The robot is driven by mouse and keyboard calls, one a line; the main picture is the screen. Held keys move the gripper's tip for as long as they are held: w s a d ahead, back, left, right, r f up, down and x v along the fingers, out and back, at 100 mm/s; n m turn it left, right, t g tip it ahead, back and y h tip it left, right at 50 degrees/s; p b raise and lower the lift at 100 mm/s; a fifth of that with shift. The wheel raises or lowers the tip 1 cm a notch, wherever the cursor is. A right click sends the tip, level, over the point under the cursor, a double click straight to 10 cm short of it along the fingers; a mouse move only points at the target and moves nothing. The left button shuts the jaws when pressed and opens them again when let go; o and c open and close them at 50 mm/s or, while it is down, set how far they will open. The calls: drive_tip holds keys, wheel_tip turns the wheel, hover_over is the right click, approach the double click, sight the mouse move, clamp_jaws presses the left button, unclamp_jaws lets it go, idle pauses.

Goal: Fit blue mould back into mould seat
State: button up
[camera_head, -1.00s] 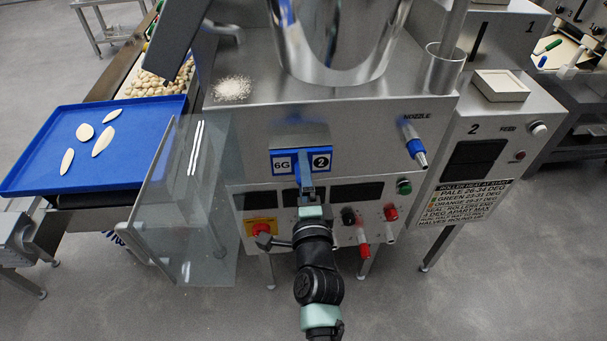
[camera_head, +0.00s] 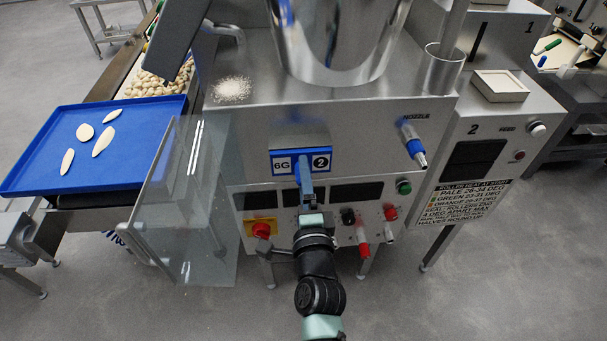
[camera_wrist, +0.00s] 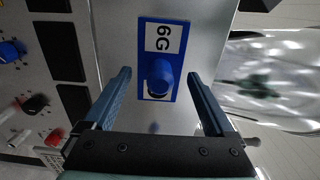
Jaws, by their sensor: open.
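The blue mould (camera_head: 318,160), with white labels 6G and 2 on its front, sits in the front face of the steel machine, where the seat around it (camera_head: 300,129) is mostly hidden. In the wrist view the blue mould (camera_wrist: 160,45) shows its 6G label and a round blue knob (camera_wrist: 160,77) that covers part of the lower label. My gripper (camera_head: 304,178) is in front of the mould in the head view. In the wrist view my gripper (camera_wrist: 158,92) is open, with one finger on each side of the knob and visible gaps to it. Nothing is held.
A clear guard panel (camera_head: 185,200) stands left of my arm. Red, black and green knobs (camera_head: 390,212) and dark displays lie below and beside the mould. A blue tray (camera_head: 140,150) with pasta pieces stands at left.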

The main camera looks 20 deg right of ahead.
drive_tip(key=shift+v, duration=2.75)
drive_tip(key=b+v, duration=0.1)
drive_tip(key=v, duration=1.2)
drive_tip(key=shift+r, duration=0.1)
